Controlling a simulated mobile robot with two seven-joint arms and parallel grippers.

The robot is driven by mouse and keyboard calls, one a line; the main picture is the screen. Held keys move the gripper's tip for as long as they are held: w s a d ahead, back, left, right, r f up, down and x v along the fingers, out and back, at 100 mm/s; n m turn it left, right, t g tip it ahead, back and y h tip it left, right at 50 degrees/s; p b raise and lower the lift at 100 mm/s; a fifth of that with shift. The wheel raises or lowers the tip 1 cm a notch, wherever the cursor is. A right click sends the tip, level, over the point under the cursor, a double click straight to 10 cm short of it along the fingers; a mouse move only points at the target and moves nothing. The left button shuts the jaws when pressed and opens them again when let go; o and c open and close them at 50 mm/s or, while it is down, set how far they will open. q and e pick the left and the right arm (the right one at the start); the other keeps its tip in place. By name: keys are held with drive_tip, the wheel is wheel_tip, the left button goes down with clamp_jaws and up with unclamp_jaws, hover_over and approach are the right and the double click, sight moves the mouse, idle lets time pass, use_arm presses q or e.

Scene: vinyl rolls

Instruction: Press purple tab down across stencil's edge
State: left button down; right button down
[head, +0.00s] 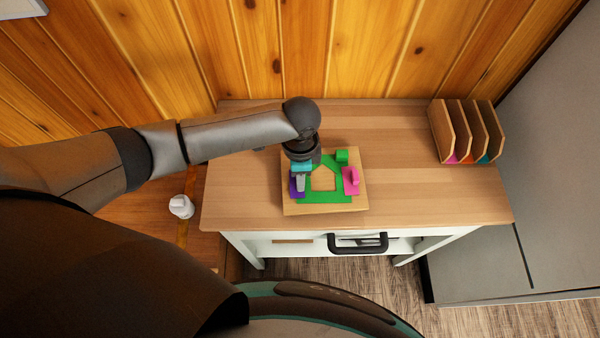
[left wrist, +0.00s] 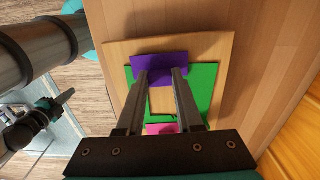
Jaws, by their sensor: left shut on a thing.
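A green stencil (head: 313,195) with a house-shaped opening lies on a light wooden board (head: 359,204) on the cabinet top. The purple tab (head: 293,187) is at the stencil's left edge in the head view; it also shows in the left wrist view (left wrist: 160,66), overlapping the green edge. My left gripper (head: 300,186) is over it, fingers pointing down and shut on the tab. The fingers (left wrist: 160,74) hide part of it; whether the tab lies flat I cannot tell. What seems my right gripper (left wrist: 62,99) is small and dark in the left wrist view, away from the board.
A slotted wooden rack (head: 467,132) stands at the back right. The cabinet top (head: 420,190) is clear between rack and board.

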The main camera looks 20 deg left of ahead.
use_arm(q)
drive_tip(key=shift+f, duration=0.15)
unclamp_jaws()
idle(0.7)
idle(0.4)
wheel_tip(320, 180, up, 7)
drive_tip(key=p, duration=0.8)
idle(0.4)
